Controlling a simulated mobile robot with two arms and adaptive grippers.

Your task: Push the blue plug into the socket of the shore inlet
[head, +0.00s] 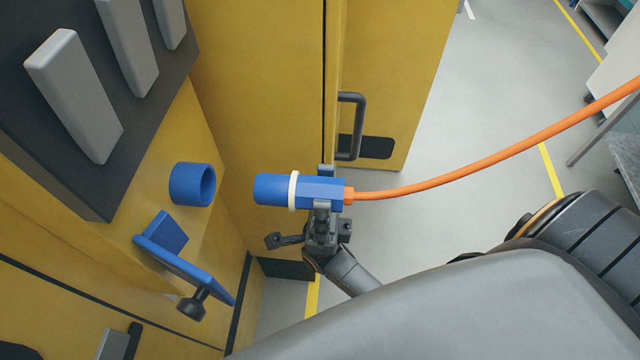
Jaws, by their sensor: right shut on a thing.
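The blue plug (272,190) has a white ring and an orange cable leaving its right end. My right gripper (322,192) is shut on the plug's rear body and holds it about level, its nose pointing left. The shore inlet's socket (193,184) is a blue open ring on the yellow panel, left of the plug. A clear gap lies between the plug's nose and the socket. The blue inlet cover (190,262) hangs open below the socket, with a dark knob at its lower end. My left gripper is not in view.
Grey handles (75,95) stick out from a dark panel at upper left. A dark door handle (350,125) stands on the yellow cabinet behind the plug. The orange cable (500,155) runs off to the upper right. Grey floor (480,90) is open at right.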

